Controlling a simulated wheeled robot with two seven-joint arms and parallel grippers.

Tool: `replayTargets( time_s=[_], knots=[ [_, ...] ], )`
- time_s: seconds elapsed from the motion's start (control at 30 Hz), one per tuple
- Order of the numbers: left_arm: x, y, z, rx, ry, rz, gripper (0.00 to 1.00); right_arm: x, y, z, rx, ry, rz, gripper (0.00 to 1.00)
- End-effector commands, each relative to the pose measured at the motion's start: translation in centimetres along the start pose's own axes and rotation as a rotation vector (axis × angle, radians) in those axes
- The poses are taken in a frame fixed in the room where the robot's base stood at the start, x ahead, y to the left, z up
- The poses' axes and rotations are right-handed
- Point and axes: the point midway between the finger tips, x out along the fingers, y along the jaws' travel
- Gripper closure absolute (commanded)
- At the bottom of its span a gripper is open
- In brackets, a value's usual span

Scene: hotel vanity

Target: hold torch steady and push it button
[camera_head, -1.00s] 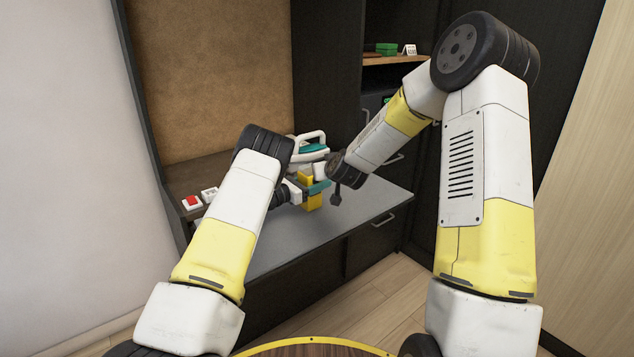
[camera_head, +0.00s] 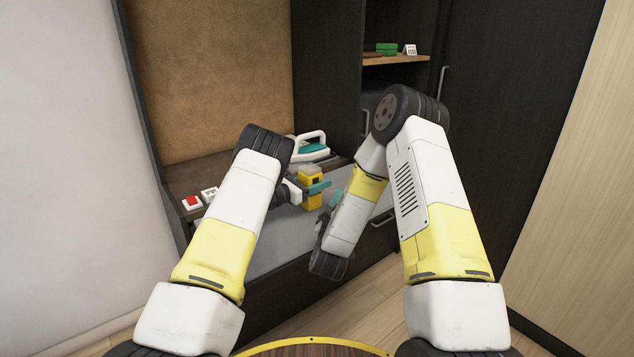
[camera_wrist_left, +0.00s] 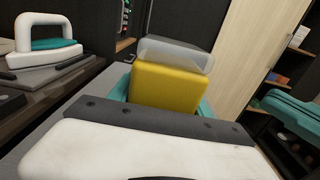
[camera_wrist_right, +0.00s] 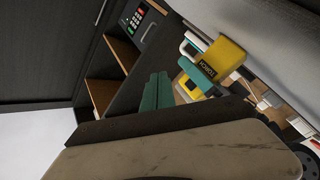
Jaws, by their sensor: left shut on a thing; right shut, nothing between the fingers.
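The yellow torch (camera_head: 311,176) is held upright above the grey desk in the head view. My left gripper (camera_head: 314,188) is shut on it from the left, with its teal fingers around the body. In the left wrist view the torch (camera_wrist_left: 170,90) shows its yellow side and a grey translucent top. In the right wrist view the torch (camera_wrist_right: 222,58) carries the word TORCH. My right gripper (camera_wrist_right: 156,92) is shut and empty, apart from the torch. I cannot make out the torch's button.
A white and teal iron (camera_head: 309,147) stands at the back of the desk (camera_head: 270,240). A red switch (camera_head: 192,202) is at the desk's left. A shelf (camera_head: 395,60) and a safe keypad (camera_wrist_right: 134,20) are beyond. Floor is free at the front right.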

Motion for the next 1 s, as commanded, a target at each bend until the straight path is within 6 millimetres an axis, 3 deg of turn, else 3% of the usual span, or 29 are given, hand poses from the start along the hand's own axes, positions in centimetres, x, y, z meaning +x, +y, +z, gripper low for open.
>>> replayTargets(
  time_s=[0.5, 1.0],
  knots=[
    [0.0, 0.0, 0.0, 0.0, 0.0, 0.0, 0.96, 4.6, -3.4, -3.4, 0.003, 0.0, -0.001, 1.0],
    [0.0, 0.0, 0.0, 0.0, 0.0, 0.0, 0.96, 5.2, -3.8, -3.8, 0.003, -0.001, -0.002, 1.0]
  ],
)
